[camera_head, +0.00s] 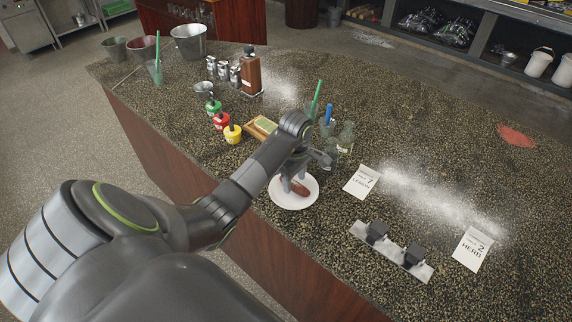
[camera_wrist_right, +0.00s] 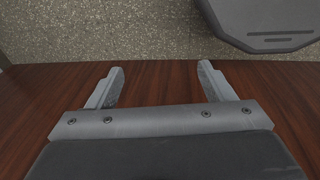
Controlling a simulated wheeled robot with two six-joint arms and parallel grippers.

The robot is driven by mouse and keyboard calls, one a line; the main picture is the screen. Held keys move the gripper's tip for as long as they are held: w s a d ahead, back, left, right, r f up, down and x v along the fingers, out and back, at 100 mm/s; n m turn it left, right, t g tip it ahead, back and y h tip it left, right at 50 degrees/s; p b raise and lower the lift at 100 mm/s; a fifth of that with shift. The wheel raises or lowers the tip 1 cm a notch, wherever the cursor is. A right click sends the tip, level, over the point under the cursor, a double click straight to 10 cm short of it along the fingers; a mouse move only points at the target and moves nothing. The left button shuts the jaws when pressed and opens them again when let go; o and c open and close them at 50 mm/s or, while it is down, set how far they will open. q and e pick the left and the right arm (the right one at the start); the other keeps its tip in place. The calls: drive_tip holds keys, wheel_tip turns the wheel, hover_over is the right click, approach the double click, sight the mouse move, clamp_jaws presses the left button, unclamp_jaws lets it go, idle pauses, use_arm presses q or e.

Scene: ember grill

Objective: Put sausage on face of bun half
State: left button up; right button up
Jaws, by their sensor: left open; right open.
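A white plate (camera_head: 296,201) lies on the dark speckled counter in the head view. A reddish-brown sausage (camera_head: 299,187) shows on or just above the plate, below my left gripper (camera_head: 291,184). The left gripper is open, with its fingers pointing down at the sausage. Whether they touch it I cannot tell. The bun half cannot be made out; my arm and gripper hide part of the plate. My right gripper (camera_wrist_right: 160,84) is open and empty in the right wrist view, in front of a wooden panel.
Green, red and yellow pots (camera_head: 232,134) stand left of the plate. Glass jars (camera_head: 346,136) and a holder with green and blue handles stand behind it. Two cards (camera_head: 361,181) and a metal strip with black blocks (camera_head: 391,250) lie to the right. The counter's far right is mostly clear.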

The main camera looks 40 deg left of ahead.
use_arm(q)
drive_tip(key=shift+w+a+f, duration=0.1)
drive_tip(key=shift+a+f, duration=0.1)
drive_tip(key=shift+f, duration=0.3)
drive_tip(key=shift+w+a+f, duration=0.1)
drive_tip(key=shift+a+f, duration=0.05)
drive_tip(key=shift+f, duration=0.35)
drive_tip(key=shift+s+d+r, duration=0.1)
drive_tip(key=shift+d+r, duration=0.05)
drive_tip(key=shift+r, duration=0.05)
drive_tip(key=shift+s+d+r, duration=0.1)
drive_tip(key=shift+s+d, duration=0.05)
drive_tip(key=shift+d, duration=0.05)
drive_tip(key=shift+c, duration=2)
drive_tip(key=shift+a, duration=0.1)
drive_tip(key=c, duration=0.5)
drive_tip(key=shift+c, duration=0.9)
clamp_jaws()
use_arm(e)
drive_tip(key=shift+w+a+f, duration=0.15)
drive_tip(key=shift+a+f, duration=0.05)
drive_tip(key=shift+a, duration=0.2)
drive_tip(key=shift+w+a+f, duration=0.15)
drive_tip(key=shift+a, duration=0.2)
drive_tip(key=shift+f, duration=0.1)
